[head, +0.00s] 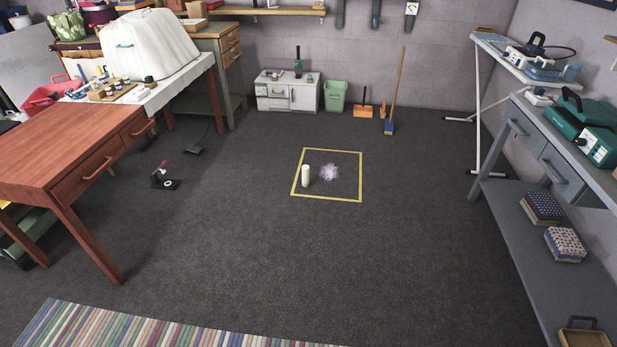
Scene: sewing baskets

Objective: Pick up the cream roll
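The cream roll (305,176) stands upright on the dark grey floor. It is inside a yellow square outline (333,199), near that outline's left side. A fuzzy purple clump (329,173) lies just to its right, with a small gap between them. My gripper is not in view.
A wooden table (60,150) stands at the left and a grey workbench (540,185) with shelves at the right. A black and red object (165,177) sits on the floor at left. A striped rug (130,330) lies in front. The floor around the square is clear.

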